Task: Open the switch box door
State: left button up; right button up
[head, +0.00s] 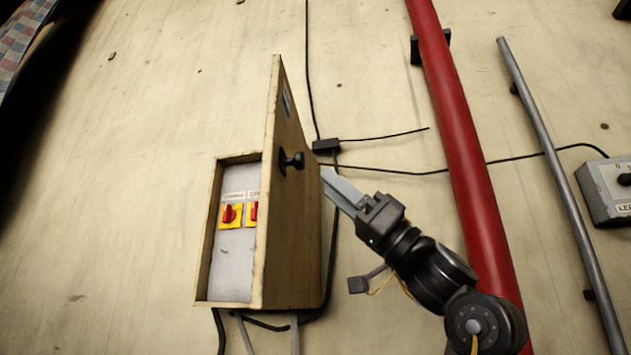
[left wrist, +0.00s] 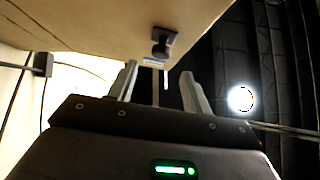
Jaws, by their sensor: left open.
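The switch box (head: 232,270) is fixed to the wall, with two red-and-yellow rotary switches inside, the left one (head: 230,216) in full view. Its door (head: 293,235) stands swung out from the box, its outer face turned right; it partly hides the right switch (head: 253,213). A black knob (head: 291,161) sits on that outer face, and the knob also shows in the left wrist view (left wrist: 163,42). My left gripper (head: 333,188) is just right of the door, fingers apart and empty; contact with the door cannot be told. In the left wrist view its fingers (left wrist: 160,88) are below the knob.
A red pipe (head: 455,130) and a thinner grey pipe (head: 560,180) run down the wall to the right. A grey control box (head: 605,190) is at the far right. Black cables (head: 390,170) cross the wall behind my gripper. The wall left of the box is clear.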

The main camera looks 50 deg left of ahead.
pick_arm(q)
jog(key=shift+v, duration=1.2)
jog(key=shift+f, duration=0.1)
